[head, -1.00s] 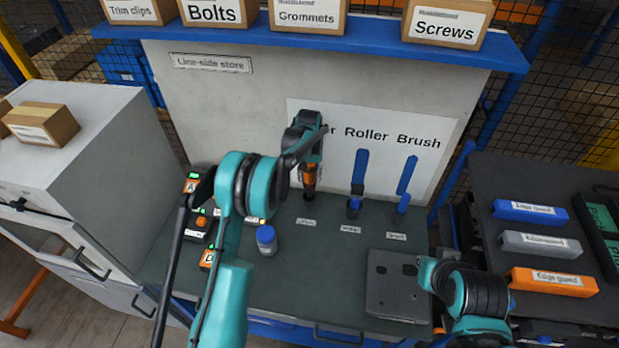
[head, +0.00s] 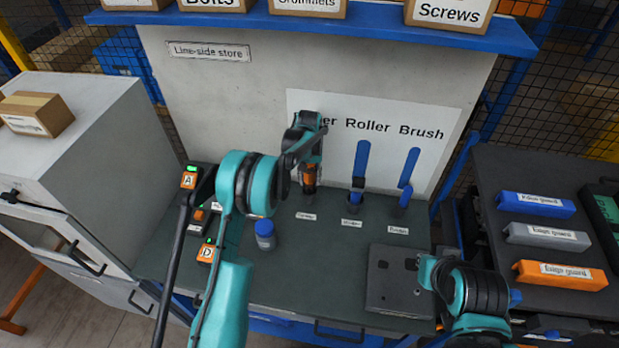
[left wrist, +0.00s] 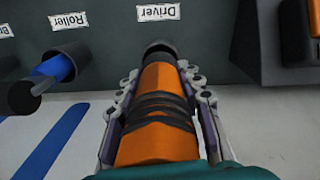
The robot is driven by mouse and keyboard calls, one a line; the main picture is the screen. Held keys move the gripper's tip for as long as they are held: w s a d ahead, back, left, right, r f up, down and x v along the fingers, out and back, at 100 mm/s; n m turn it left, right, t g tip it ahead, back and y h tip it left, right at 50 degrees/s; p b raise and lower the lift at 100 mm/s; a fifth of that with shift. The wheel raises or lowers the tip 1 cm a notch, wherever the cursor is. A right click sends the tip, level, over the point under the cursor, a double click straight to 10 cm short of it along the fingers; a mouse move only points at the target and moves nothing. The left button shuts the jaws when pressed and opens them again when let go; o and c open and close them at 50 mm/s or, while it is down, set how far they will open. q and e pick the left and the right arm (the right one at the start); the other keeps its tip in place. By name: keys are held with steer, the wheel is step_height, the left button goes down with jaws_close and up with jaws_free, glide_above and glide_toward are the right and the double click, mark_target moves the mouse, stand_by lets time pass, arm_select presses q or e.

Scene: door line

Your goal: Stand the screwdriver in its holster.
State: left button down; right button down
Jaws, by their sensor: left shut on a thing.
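The screwdriver (head: 309,172) has an orange handle with black bands. My left gripper (head: 309,165) is shut on it, with a finger on each side of the handle in the left wrist view (left wrist: 155,115). The screwdriver hangs upright over the Driver place, at the left of the row. A dark round piece (left wrist: 160,47) shows at the far end of the handle, just before the Driver label (left wrist: 158,13). The shaft is hidden, and I cannot tell how deep it sits in the holster.
Blue-handled roller (head: 360,165) and brush (head: 408,170) stand in holders to the right. A blue-capped jar (head: 265,235) and a grey box (head: 398,285) stand on the bench. A lettered panel (head: 295,110) is close behind. Bare green bench top (head: 320,255) lies in front.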

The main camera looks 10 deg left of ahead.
arm_select(q)
steer(key=shift+f+b, duration=1.05)
steer(key=shift+f, duration=0.4)
steer(key=c, duration=0.9)
jaws_free()
step_height(320, 180, up, 12)
steer(key=shift+r, duration=0.1)
